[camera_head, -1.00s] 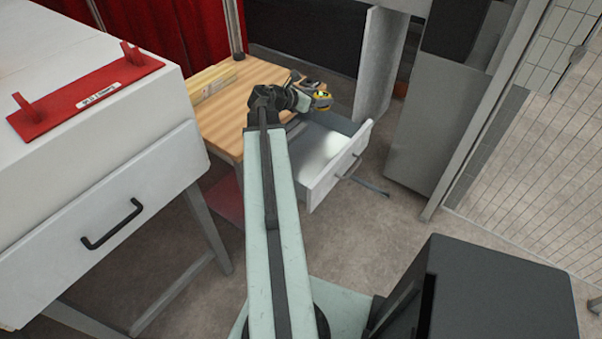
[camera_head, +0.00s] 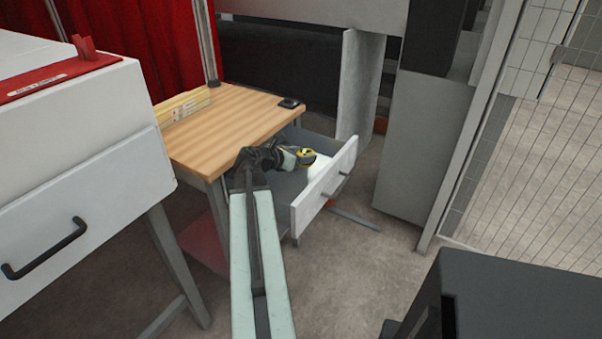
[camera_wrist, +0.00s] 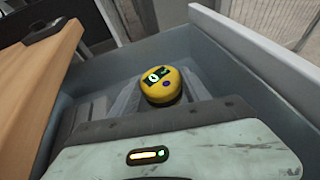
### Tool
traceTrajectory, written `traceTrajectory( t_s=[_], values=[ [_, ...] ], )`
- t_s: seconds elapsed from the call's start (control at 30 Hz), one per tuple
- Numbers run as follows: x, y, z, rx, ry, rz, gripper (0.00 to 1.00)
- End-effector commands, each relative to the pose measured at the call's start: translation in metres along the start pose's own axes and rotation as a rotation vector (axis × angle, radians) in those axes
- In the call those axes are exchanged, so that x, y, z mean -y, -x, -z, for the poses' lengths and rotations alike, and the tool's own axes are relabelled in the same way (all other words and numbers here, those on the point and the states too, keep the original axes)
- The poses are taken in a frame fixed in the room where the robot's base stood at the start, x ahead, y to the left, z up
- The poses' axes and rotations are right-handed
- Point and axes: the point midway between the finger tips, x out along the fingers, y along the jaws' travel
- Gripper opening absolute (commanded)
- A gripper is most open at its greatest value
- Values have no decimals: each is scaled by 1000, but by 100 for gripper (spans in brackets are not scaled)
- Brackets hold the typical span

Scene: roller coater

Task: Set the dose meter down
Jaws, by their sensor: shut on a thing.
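The dose meter (camera_wrist: 161,85) is a round yellow device with a small dark, green-lit display, facing up in the wrist view. It also shows as a small yellow spot in the head view (camera_head: 306,153). My gripper (camera_head: 297,156) is shut on it, and the fingers (camera_wrist: 125,100) show just behind it in the wrist view. Gripper and meter are at the open drawer (camera_head: 322,188), within its walls as seen from the wrist. Whether the meter touches the drawer floor cannot be told.
The drawer belongs to a wood-topped table (camera_head: 225,125). On it lie a small black object (camera_head: 290,103) and a yellowish folding rule (camera_head: 183,106). A white cabinet (camera_head: 75,150) stands at left.

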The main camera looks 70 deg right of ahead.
Motion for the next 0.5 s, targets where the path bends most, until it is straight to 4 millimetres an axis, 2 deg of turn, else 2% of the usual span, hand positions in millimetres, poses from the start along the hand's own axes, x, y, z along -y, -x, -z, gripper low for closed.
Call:
traceTrajectory(
  t_s=[0.1,0.3,0.5],
  values=[
    [0,-2,4,1,0,0,4],
    [0,-14,36,1,1,-1,4],
    [0,-13,32,1,1,-1,4]
  ],
)
